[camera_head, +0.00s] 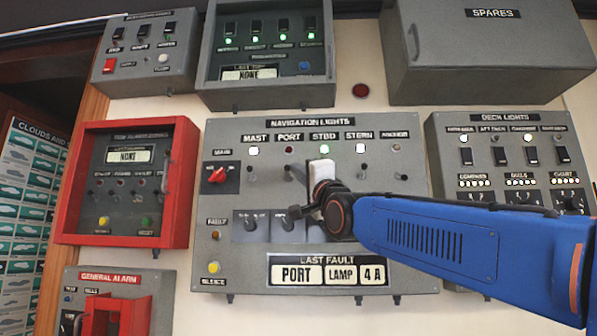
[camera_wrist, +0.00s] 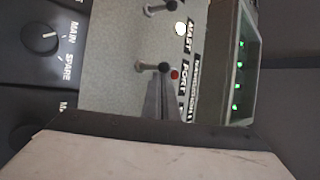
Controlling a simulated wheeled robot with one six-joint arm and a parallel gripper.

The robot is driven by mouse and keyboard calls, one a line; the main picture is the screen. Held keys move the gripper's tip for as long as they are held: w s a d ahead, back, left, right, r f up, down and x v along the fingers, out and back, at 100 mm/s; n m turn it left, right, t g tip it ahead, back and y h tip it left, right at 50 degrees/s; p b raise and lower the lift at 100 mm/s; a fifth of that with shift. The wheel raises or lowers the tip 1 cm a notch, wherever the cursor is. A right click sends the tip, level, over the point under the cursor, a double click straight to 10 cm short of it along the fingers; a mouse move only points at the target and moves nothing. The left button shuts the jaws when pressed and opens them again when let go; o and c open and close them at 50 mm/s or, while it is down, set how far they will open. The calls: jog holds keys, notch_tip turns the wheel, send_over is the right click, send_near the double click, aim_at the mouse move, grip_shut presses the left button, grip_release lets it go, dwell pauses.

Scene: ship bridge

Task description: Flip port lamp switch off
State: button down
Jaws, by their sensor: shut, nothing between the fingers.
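The port switch (camera_wrist: 143,67) is a small lever with a dark round tip, beside the PORT label and a red lamp (camera_wrist: 174,75) in the wrist view. Its tip leans toward the lamp, as the neighbouring mast switch (camera_wrist: 158,8) does. In the head view the PORT lamp (camera_head: 289,150) is dark red, while MAST, STBD and STERN glow. My gripper (camera_wrist: 163,84) is shut and empty, its narrow grey fingers pointing at the lever's tip. I cannot tell whether they touch. In the head view my gripper's pale body hides the STBD switch.
The navigation lights panel (camera_head: 230,140) also has a red main switch (camera_head: 217,175) at left and rotary knobs below. A red-framed box (camera_head: 80,220) stands to its left and the deck lights panel (camera_head: 480,125) to its right. A grey box (camera_head: 490,60) juts out above.

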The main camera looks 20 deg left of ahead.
jog(key=shift+f+n+y, duration=0.2)
jog(key=shift+n+y, duration=0.1)
jog(key=shift+y, duration=0.1)
jog(key=n+y, duration=0.1)
jog(key=f+n+g+y, duration=0.1)
jog(key=n+y, duration=0.3)
jog(key=shift+w+f+g, duration=0.1)
jog(key=shift+f+g, duration=0.3)
